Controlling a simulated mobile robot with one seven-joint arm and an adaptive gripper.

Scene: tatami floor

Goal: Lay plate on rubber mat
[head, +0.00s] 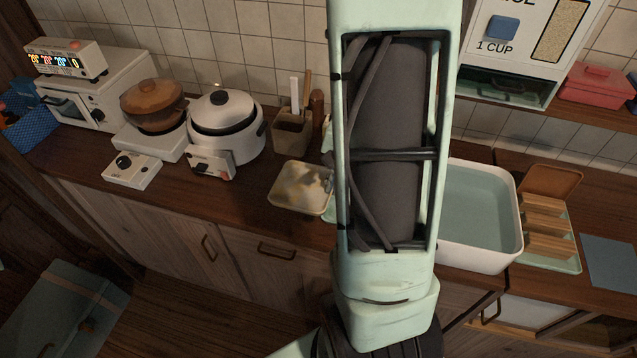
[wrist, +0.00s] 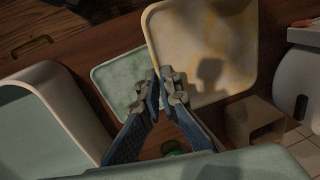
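The plate (head: 299,187) is square, cream with yellow-brown stains and a raised rim. In the head view it shows just left of my arm, over the counter. In the wrist view the plate (wrist: 205,45) fills the upper middle. My gripper (wrist: 162,85) has its fingertips close together at the plate's near-left rim and appears shut on it.
A pale green square dish (wrist: 118,80) lies partly beneath the plate. A white-walled basin (head: 480,225) and a green tray with a wooden rack (head: 548,262) stand between my arm and the mat. A rice cooker (head: 226,125) and a utensil holder (head: 292,134) stand left.

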